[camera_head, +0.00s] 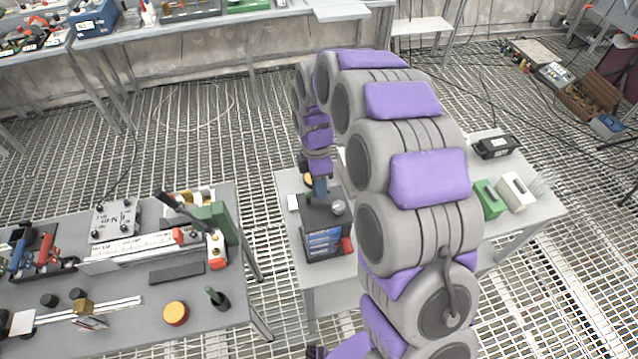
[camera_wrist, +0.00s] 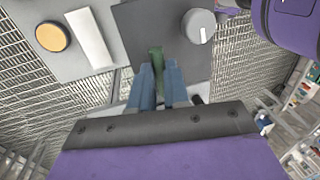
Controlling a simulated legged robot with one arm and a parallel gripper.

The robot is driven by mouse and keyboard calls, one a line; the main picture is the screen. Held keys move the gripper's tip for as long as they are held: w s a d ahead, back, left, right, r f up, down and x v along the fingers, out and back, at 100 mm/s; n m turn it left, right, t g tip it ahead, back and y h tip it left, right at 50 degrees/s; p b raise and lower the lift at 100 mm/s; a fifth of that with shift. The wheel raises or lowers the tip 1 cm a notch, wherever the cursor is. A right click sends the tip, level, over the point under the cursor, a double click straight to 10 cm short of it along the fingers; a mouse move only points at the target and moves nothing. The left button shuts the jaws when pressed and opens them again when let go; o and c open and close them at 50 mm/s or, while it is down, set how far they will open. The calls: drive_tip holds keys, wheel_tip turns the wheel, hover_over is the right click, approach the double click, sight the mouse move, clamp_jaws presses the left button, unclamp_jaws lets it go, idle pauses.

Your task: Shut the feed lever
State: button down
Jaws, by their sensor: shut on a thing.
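A dark box (camera_head: 322,222) with a blue front panel stands on the middle table. My gripper (camera_head: 319,188) reaches down to its top from above. In the wrist view my gripper (camera_wrist: 160,70) has its two blue fingers closed around a green lever-like handle (camera_wrist: 156,55), which I take to be the feed lever. The handle rises from the dark top plate (camera_wrist: 142,20); its lower part is hidden by the fingers. A grey round knob (camera_wrist: 199,26) sits on the same plate to the right of the fingers.
An orange round button (camera_wrist: 52,33) and a white strip (camera_wrist: 90,38) lie left of the plate. The left bench (camera_head: 130,320) holds a green-ended rail device (camera_head: 215,225), a red-yellow button (camera_head: 176,313) and small parts. A green block (camera_head: 488,199) sits on the right of the table.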

drive_tip(key=shift+r+m, duration=0.1)
drive_tip(key=shift+m, duration=0.2)
drive_tip(key=m, duration=0.1)
drive_tip(key=m+p, duration=0.1)
drive_tip(key=shift+s+d+m+y, duration=0.15)
drive_tip(key=shift+s+m+y, duration=0.15)
drive_tip(key=shift+m, duration=0.1)
drive_tip(key=m, duration=0.1)
drive_tip(key=m+p, duration=0.1)
drive_tip(key=shift+s+m+y, duration=0.3)
drive_tip(key=shift+s, duration=0.1)
drive_tip(key=m, duration=0.2)
drive_tip(key=s+m+p, duration=0.1)
drive_tip(key=shift+m+y, duration=0.3)
drive_tip(key=shift+m, duration=0.1)
drive_tip(key=m, duration=0.3)
drive_tip(key=s+m+t+p, duration=0.1)
drive_tip(key=shift+a+y, duration=0.3)
drive_tip(key=shift+a, duration=0.1)
drive_tip(key=shift+s+a+m+t+p, duration=0.15)
drive_tip(key=shift+a+m+p, duration=0.15)
drive_tip(key=shift+m, duration=0.7)
drive_tip(key=shift+s+a+m+t+p, duration=0.15)
drive_tip(key=shift+m+p, duration=0.15)
drive_tip(key=shift+m, duration=0.7)
drive_tip(key=shift+w, duration=0.1)
drive_tip(key=c, duration=1.1)
unclamp_jaws()
